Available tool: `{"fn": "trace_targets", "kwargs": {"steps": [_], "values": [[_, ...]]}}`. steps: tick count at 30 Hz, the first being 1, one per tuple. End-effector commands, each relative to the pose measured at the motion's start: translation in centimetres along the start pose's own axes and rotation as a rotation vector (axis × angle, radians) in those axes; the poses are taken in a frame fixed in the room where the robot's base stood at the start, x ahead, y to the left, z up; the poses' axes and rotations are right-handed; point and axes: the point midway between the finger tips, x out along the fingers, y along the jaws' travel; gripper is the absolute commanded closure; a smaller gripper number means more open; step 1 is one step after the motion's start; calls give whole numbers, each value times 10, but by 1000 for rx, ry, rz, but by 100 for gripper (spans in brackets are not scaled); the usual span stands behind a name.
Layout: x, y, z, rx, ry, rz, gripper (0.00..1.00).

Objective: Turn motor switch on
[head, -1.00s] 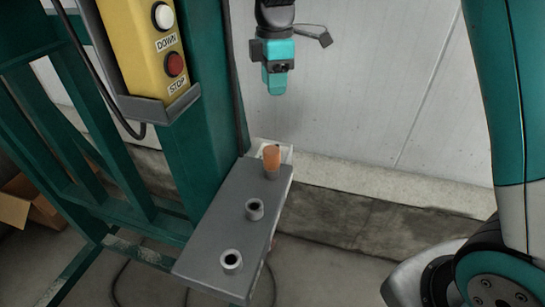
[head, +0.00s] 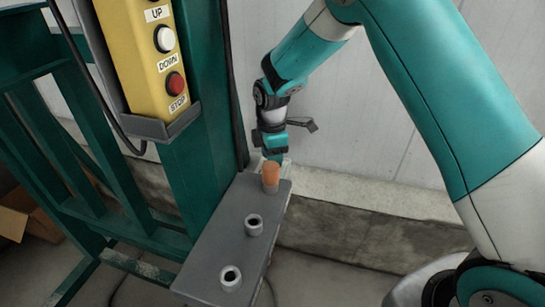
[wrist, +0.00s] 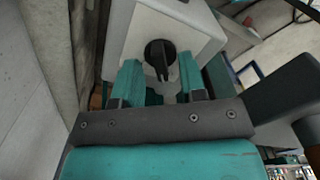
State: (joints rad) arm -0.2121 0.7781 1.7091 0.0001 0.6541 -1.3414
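The motor switch is a black rotary knob (wrist: 158,56) on the face of a pale grey box (wrist: 185,25) in the wrist view. My gripper (wrist: 160,72) has its two teal fingers apart, one on each side of the knob's lower part. I cannot tell whether either finger touches the knob. In the head view my gripper (head: 274,155) points down just behind the orange-topped piece at the far end of the grey shelf. The switch box is mostly hidden there.
The grey shelf (head: 222,240) has two empty round holders and one holding an orange cylinder (head: 271,173), close to my gripper. A yellow button box (head: 140,60) hangs on the green frame (head: 195,150) at left. A pale wall stands behind.

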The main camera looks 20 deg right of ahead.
Motion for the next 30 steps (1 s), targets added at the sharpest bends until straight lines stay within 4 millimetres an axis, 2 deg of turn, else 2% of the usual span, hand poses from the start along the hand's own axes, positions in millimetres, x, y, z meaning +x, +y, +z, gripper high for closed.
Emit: {"fn": "trace_targets", "kwargs": {"steps": [4,12,17,30], "values": [[8,0,0,0,0,-1,62],[9,0,0,0,0,0,62],[9,0,0,0,0,0,98],[9,-1,0,49,0,-3,100]]}}
